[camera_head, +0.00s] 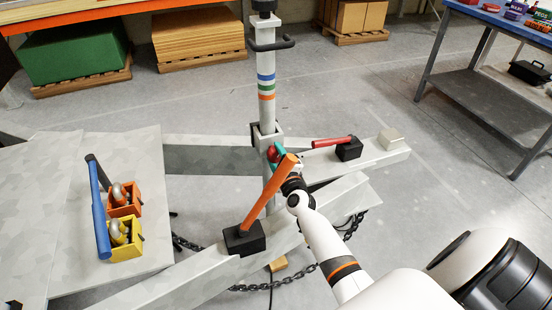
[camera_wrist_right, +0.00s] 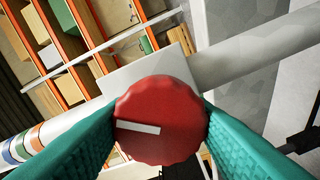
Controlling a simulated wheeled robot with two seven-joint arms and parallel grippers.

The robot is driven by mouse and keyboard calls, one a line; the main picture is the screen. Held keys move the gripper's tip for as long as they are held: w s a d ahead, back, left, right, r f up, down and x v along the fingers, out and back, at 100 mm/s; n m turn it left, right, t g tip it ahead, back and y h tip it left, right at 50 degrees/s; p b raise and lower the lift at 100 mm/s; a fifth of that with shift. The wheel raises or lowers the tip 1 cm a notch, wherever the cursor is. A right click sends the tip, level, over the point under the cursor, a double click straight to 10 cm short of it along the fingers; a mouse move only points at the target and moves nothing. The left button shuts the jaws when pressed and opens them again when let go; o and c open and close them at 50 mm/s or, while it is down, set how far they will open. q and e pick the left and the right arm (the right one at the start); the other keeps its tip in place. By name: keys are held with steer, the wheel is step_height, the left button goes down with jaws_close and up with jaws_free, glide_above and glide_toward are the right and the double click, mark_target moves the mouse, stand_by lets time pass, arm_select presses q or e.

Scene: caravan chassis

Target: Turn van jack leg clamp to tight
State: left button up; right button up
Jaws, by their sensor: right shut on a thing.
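The jack leg (camera_head: 266,85) is an upright white tube with blue, green and orange bands, standing in a clamp bracket (camera_head: 266,134) on the chassis. The clamp knob (camera_wrist_right: 160,120) is red, round and scalloped, with a pale bar mark on its face. In the head view the red knob (camera_head: 272,153) is partly hidden by my gripper. My right gripper (camera_head: 279,154) is shut on the knob; its teal fingers lie on either side of it in the right wrist view. My left gripper is not in view.
An orange lever (camera_head: 268,196) on a black block rises close to my right arm. A red-handled lever (camera_head: 332,142) lies to the right on the beam. Orange and yellow boxes (camera_head: 124,235) and a blue bar sit on the left panel. Chains hang below the frame.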

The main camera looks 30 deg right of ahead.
steer(key=m+b, duration=0.1)
steer(key=m, duration=0.4)
steer(key=shift+f+m, duration=0.1)
steer(key=shift+m, duration=0.3)
steer(key=m, duration=0.5)
stand_by(0.4)
steer(key=o, duration=1)
steer(key=shift+s, duration=0.1)
steer(key=v, duration=1.2)
